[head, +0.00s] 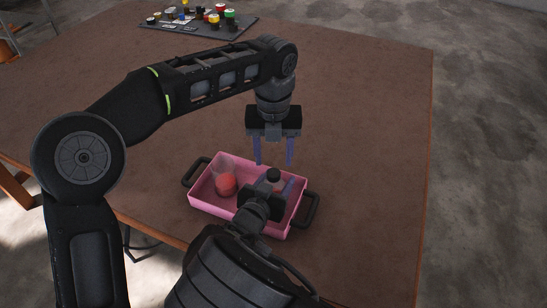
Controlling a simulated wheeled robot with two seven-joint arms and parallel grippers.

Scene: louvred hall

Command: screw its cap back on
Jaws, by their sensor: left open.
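A pink tray (203,206) with a dark handle at each end stands near the table's front edge. A clear container with red contents (225,184) is in its left part. A small dark round thing, perhaps a cap (273,175), shows in the tray's right part by my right gripper's fingers; what is under it is hidden. My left gripper (273,152) is open and empty, pointing down above the tray's far side. My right gripper (277,185) reaches into the tray from the front; its own body hides its grasp, so I cannot tell whether it holds anything.
The brown table (370,130) is bare to the right of the tray. A dark board (195,25) with several small coloured items lies at the far edge. My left arm spans the space behind the tray. Concrete floor lies beyond the table's right edge.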

